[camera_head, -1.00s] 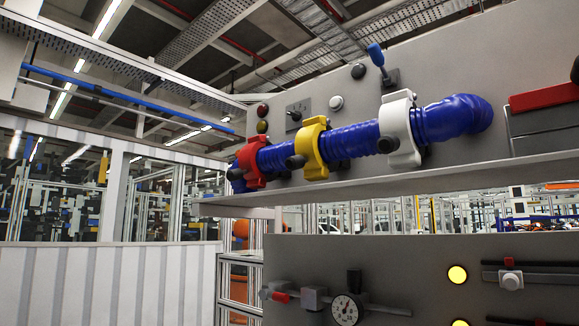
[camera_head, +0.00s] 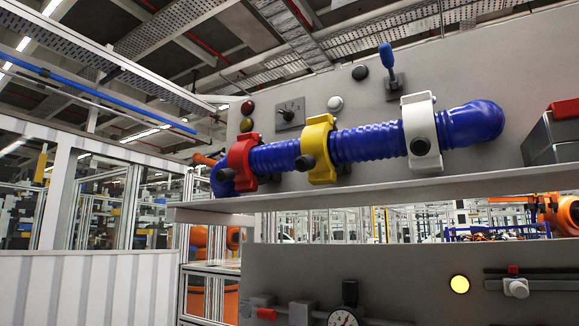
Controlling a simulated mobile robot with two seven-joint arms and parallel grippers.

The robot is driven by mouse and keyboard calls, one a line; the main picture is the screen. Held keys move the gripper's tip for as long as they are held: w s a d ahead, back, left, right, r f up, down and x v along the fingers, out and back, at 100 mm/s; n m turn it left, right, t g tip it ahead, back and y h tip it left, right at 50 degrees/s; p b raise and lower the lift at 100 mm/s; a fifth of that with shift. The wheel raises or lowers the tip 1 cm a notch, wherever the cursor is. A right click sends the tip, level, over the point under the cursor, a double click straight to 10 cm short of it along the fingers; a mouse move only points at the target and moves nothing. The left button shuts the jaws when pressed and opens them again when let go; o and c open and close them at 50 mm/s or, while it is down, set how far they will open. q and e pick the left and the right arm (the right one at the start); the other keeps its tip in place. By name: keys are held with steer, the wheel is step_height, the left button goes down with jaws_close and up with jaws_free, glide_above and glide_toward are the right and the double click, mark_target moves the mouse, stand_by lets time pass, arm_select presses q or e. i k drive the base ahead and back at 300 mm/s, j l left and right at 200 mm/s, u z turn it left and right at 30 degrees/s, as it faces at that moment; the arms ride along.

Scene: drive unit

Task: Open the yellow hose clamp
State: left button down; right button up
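The yellow hose clamp (camera_head: 319,150) sits around a ribbed blue hose (camera_head: 370,143) above a grey shelf. A black knob (camera_head: 305,163) shows on the clamp's left side. From this angle I cannot tell whether the clamp is shut or open. A red clamp (camera_head: 241,164) sits around the hose to its left, and a white clamp (camera_head: 420,132) to its right. Neither of my grippers shows in the head view.
The grey shelf (camera_head: 400,190) runs under the hose, with a grey panel behind it. A blue-handled lever (camera_head: 386,58) and a rotary switch (camera_head: 290,113) are on the panel. A red-topped box (camera_head: 556,132) stands at the right. A lower panel holds a gauge (camera_head: 342,318).

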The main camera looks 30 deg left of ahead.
mark_target(314, 159)
steer(key=j, duration=0.85)
steer(key=k+j, duration=0.15)
steer(key=j, duration=0.75)
